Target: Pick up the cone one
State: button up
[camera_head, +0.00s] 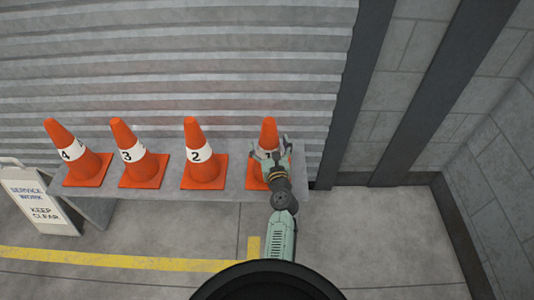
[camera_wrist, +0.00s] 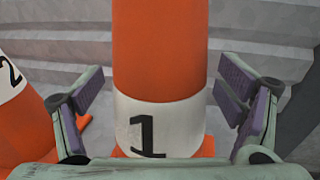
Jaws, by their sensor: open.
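The cone one (camera_head: 268,130) is an orange traffic cone with a white band, standing upright at the right end of a grey bench. In the wrist view the cone one (camera_wrist: 160,55) fills the middle, with a black "1" on its white band. My gripper (camera_head: 269,147) is open in front of the cone in the head view and hides part of its band and base. In the wrist view the fingers of my gripper (camera_wrist: 163,105) stand left and right of the cone, with a gap visible on each side.
Cone two (camera_head: 194,135), cone three (camera_head: 125,138) and cone four (camera_head: 62,138) stand in a row to the left on the bench (camera_head: 235,190). A white "keep clear" sign (camera_head: 40,205) stands at the far left. A corrugated shutter (camera_head: 200,60) rises behind. Floor at right is clear.

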jog(key=shift+w, duration=0.1)
jog(key=shift+r, duration=0.15)
jog(key=shift+c, duration=0.3)
grip_shut()
dwell(0.7)
